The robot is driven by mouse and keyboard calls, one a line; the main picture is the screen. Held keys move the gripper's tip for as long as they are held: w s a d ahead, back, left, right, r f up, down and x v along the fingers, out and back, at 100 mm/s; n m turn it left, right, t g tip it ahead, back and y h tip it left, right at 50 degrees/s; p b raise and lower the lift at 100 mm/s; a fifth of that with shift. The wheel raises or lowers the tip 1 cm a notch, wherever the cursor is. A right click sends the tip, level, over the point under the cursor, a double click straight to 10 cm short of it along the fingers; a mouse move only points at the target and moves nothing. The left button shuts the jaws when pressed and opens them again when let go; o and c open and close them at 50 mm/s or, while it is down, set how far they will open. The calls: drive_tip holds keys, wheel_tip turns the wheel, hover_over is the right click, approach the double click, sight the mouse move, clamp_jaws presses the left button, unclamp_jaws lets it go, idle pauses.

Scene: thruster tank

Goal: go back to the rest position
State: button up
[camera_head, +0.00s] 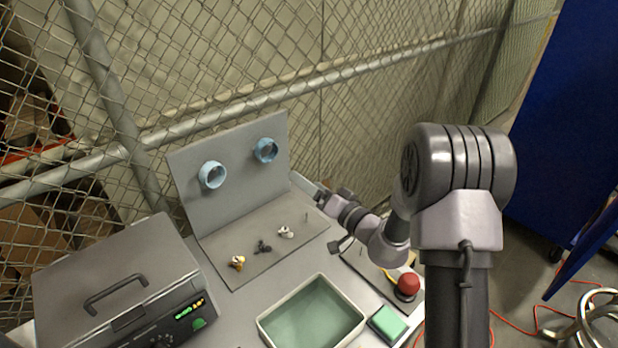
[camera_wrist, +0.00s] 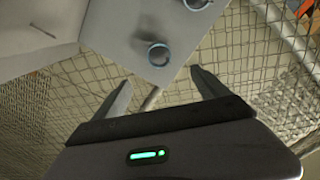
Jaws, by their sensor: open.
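My gripper (camera_head: 322,196) is at the end of my arm, over the right edge of the grey board in the head view. In the wrist view my gripper (camera_wrist: 162,77) has its two fingers spread wide apart, with nothing held between them. A thin pale rod (camera_wrist: 152,98) shows beyond the gap between the fingers; I cannot tell its distance. Two blue rings (camera_head: 212,175) (camera_head: 266,150) are on the upright grey panel (camera_head: 238,190). One blue ring (camera_wrist: 159,54) shows ahead of the fingers in the wrist view, apart from them.
Small parts in yellow (camera_head: 238,263), dark grey (camera_head: 263,247) and white (camera_head: 285,232) sit on the board. A green-bottomed tray (camera_head: 262,322), a grey case (camera_head: 115,275), a red button (camera_head: 408,284) and a green block (camera_head: 388,323) stand around. A wire fence (camera_head: 250,102) rises behind.

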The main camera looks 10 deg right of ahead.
drive_tip(key=s+a+r+n+g+y+b, duration=0.1)
drive_tip(key=s+a+r+n+g+y, duration=0.1)
drive_tip(key=s+a+r+g+y, duration=0.35)
drive_tip(key=s+a+r+n+g+h+b, duration=0.1)
drive_tip(key=s+a+g+h, duration=0.15)
drive_tip(key=s, duration=0.55)
drive_tip(key=s+a+r+g+h+b, duration=0.1)
drive_tip(key=s+a+g, duration=0.25)
drive_tip(key=s, duration=0.45)
drive_tip(key=s+d+f+m+t+h+b, duration=0.2)
drive_tip(key=s+d+m+h, duration=0.3)
drive_tip(key=s+d+h, duration=0.5)
drive_tip(key=s+d, duration=0.4)
drive_tip(key=shift+s+f, duration=0.15)
drive_tip(key=shift+f, duration=0.25)
